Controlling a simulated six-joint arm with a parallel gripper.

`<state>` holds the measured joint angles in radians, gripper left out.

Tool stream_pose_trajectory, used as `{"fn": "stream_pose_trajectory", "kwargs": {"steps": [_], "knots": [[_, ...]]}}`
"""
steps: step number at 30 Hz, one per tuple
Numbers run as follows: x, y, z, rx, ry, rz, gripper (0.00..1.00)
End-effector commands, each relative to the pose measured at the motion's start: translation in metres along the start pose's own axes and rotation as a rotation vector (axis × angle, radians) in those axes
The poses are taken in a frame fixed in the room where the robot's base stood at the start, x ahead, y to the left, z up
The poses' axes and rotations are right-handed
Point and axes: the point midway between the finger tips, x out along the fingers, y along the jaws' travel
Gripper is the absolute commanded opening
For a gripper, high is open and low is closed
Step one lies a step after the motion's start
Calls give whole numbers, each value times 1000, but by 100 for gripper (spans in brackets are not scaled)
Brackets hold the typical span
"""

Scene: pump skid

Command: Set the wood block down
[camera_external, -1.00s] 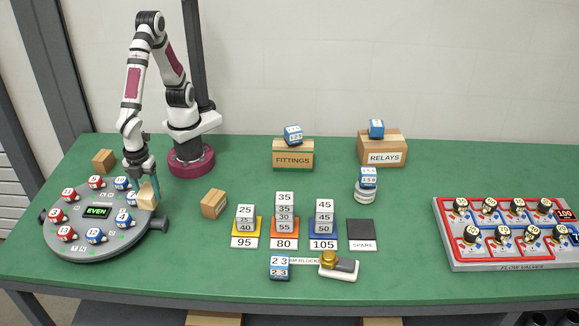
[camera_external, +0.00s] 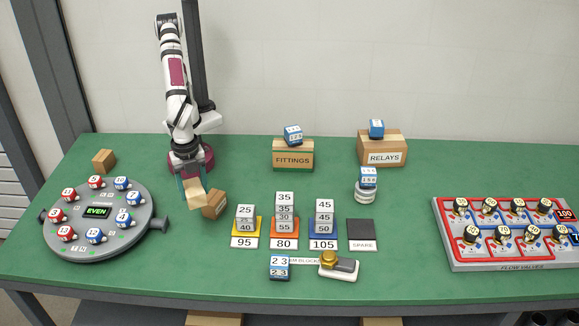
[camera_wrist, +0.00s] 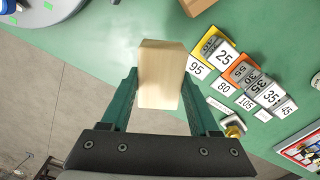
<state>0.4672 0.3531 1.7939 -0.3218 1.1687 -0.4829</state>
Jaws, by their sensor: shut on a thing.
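The pale wood block (camera_external: 194,193) is held between the two green fingers of my gripper (camera_external: 192,187). In the wrist view the block (camera_wrist: 161,75) sits between the fingertips of my gripper (camera_wrist: 160,90), which press on its sides. In the external view the block looks tilted and is just left of a brown box on the table, overlapping it in the picture. I cannot tell whether the held block touches the table or that box.
The brown box (camera_external: 215,204) stands close on the right, then stacked number blocks (camera_external: 246,219) on coloured pads. The round turntable (camera_external: 96,250) with numbered cubes is to the left. Green table (camera_external: 190,250) is clear in front. Another brown box (camera_external: 104,161) stands at the back left.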

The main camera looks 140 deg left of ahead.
Motion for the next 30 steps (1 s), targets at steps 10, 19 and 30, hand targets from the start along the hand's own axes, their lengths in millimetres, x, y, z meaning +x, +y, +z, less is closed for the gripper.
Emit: {"fn": "stream_pose_trajectory", "kwargs": {"steps": [10, 19, 30], "knots": [[1, -224, -41, -655, 1, 0, 5], [4, -343, -8, -975, 1, -1, 5], [29, -384, 13, -1091, -1, 0, 5]]}}
